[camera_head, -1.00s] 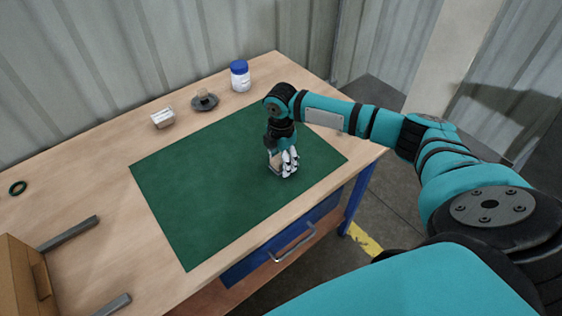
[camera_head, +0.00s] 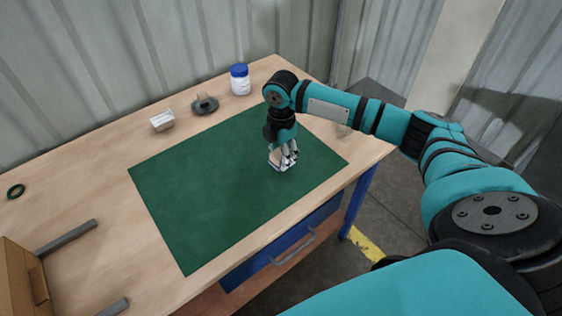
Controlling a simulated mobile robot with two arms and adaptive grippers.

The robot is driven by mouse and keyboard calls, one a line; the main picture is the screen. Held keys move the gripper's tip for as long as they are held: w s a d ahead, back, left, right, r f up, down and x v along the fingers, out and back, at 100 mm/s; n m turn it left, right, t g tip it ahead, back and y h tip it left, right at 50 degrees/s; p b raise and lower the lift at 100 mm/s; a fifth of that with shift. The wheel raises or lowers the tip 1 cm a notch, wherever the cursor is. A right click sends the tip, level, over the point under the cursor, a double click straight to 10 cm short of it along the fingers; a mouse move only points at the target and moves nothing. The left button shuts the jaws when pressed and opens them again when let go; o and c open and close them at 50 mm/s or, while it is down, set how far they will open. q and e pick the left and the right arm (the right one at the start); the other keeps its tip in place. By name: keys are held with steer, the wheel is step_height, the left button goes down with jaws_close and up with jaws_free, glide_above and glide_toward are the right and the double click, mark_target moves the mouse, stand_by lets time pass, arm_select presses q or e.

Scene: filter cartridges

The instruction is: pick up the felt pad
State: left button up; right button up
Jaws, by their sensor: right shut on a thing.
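My right gripper (camera_head: 284,160) points down over the right part of the green mat (camera_head: 200,190), with its fingers low near the mat surface. It is shut on a small pale thing, which I take to be the felt pad (camera_head: 276,168). The fingers hide most of the pad, and I cannot tell whether it touches the mat or is just above it. My left gripper is not in view.
Behind the mat stand a white bottle with a blue cap (camera_head: 240,80), a dark round dish (camera_head: 213,108) holding a tan piece, and a small whitish block (camera_head: 162,121). The mat's left part is clear.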

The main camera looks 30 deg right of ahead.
steer(key=s+a+r+b, duration=0.1)
steer(key=s+a, duration=0.3)
steer(key=s, duration=1.1)
steer(key=shift+s+a, duration=0.15)
